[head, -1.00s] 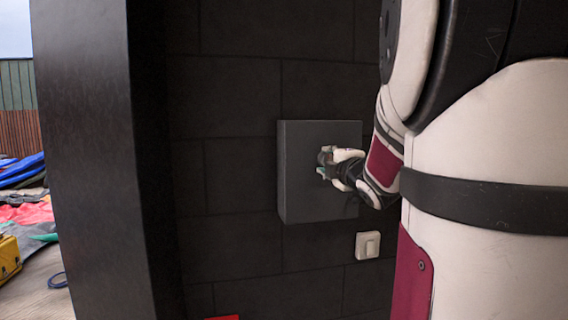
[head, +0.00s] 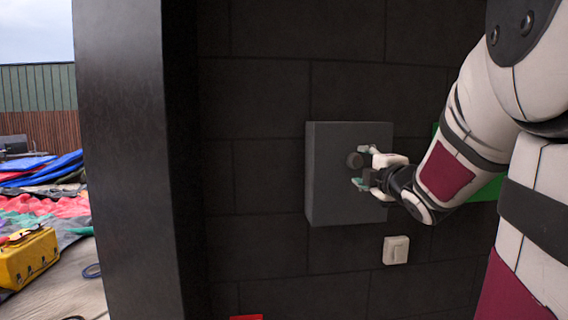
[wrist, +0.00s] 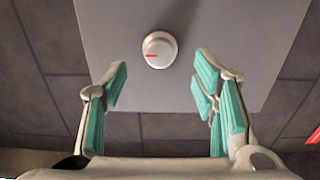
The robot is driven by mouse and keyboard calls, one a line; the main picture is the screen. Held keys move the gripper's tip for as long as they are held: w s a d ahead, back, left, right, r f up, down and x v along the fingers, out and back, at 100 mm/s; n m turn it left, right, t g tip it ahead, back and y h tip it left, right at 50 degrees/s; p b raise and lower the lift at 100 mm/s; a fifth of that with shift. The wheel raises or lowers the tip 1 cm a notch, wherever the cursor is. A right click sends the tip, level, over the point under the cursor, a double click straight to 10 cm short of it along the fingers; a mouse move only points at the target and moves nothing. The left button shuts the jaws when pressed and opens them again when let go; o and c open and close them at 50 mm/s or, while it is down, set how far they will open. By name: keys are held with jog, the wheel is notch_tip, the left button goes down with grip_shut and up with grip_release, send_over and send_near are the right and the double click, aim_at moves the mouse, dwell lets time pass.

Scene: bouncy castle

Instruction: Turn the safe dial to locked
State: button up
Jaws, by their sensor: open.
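The safe is a grey box (head: 333,195) on the dark block wall; its grey front panel fills much of the wrist view (wrist: 120,28). Its round dial (head: 355,160) stands out from the front in the head view. In the wrist view the dial (wrist: 159,50) is a pale knob with a red mark pointing to the left. My gripper (head: 366,167) is open, close in front of the safe. In the wrist view its teal-padded fingers (wrist: 160,80) are spread left and right, with the dial beyond the tips and between their lines. The fingers do not appear to touch it.
A white wall switch (head: 396,250) is below the safe to the right. A dark pillar (head: 125,160) stands at the left. A green panel (head: 487,187) is behind my arm. A yellow bag (head: 28,258) and coloured sheets lie outside at far left.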

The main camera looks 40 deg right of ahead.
jog(key=v, duration=0.7)
jog(key=shift+s, duration=0.3)
jog(key=shift+a, duration=0.2)
jog(key=w+a+f+m+g+y+p, duration=0.1)
jog(key=a+f+m+g+y, duration=0.2)
jog(key=a, duration=0.5)
jog(key=a+f+m+g+y+p, duration=0.1)
jog(key=a+f+m+g+y, duration=0.1)
jog(key=a+f+m, duration=0.55)
jog(key=s+a+f+g+y, duration=0.2)
jog(key=s+a, duration=0.3)
jog(key=a, duration=0.4)
jog(key=s+a+f+m+g+y+p, duration=0.1)
jog(key=s+a+g, duration=0.3)
jog(key=a, duration=0.6)
jog(key=shift+s+f+y, duration=0.7)
jog(key=shift+s+y, duration=0.1)
jog(key=shift+s, duration=0.45)
